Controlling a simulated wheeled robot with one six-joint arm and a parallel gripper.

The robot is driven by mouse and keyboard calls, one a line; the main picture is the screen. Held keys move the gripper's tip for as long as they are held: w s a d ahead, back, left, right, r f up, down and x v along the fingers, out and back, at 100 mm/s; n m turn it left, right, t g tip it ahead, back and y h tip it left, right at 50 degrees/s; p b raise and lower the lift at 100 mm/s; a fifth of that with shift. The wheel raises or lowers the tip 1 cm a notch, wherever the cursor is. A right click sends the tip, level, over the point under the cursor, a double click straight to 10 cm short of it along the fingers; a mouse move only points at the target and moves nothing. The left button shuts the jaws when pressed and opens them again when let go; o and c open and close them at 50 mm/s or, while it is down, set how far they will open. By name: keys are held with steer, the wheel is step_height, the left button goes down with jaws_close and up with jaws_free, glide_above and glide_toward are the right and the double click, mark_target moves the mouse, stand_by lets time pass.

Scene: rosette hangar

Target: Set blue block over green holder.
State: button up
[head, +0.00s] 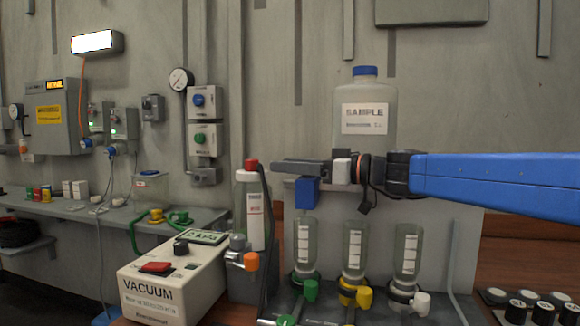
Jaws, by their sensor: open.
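The blue block (305,193) shows directly below the finger end of my gripper (292,167), above the leftmost clear cup. Its top edge meets the finger in the picture; I cannot tell whether they touch. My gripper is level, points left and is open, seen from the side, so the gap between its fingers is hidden. The likely green holder is the leftmost clear cup (305,240) with a dark base and a green valve knob (310,290). A gap separates the block from this cup's rim in the picture.
Two similar cups stand to the right, with a yellow knob (364,297) and a white knob (421,303). A red-capped bottle (248,210) and a vacuum box (165,285) stand left. A large sample bottle (365,110) is behind my gripper.

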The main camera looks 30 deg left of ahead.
steer(key=w+d, duration=0.2)
steer(key=d, duration=1.5)
steer(key=shift+d, duration=0.1)
